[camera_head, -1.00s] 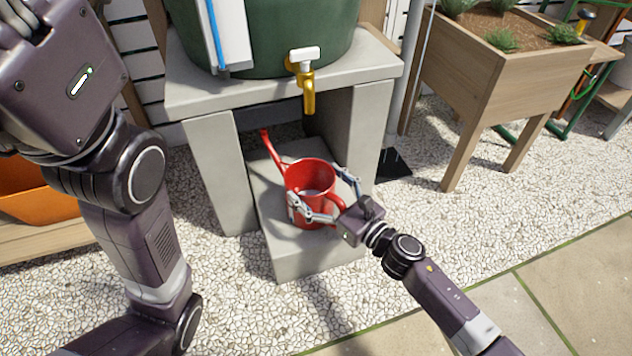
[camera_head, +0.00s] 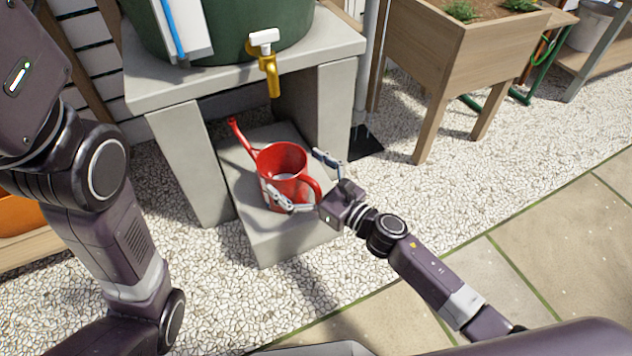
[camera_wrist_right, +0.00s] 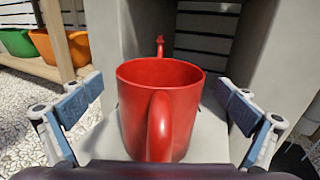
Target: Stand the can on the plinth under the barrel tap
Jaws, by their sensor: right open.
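The red can (camera_head: 281,160) stands upright on the low grey plinth (camera_head: 285,243), under the brass barrel tap (camera_head: 270,76) with its white lever. Its spout points back and left, away from me; its handle faces my right gripper. My right gripper (camera_head: 298,179) is open, with one finger on each side of the can at its handle side. In the right wrist view the can (camera_wrist_right: 140,115) sits between the spread fingers, with a visible gap on each side. My left arm shows at the left, but its gripper is out of view.
A grey stand (camera_head: 185,165) with a slab top holds the green barrel (camera_head: 240,30) over the plinth; its legs flank the can. A wooden planter (camera_head: 455,60) stands at the right. Gravel and paving in front are clear.

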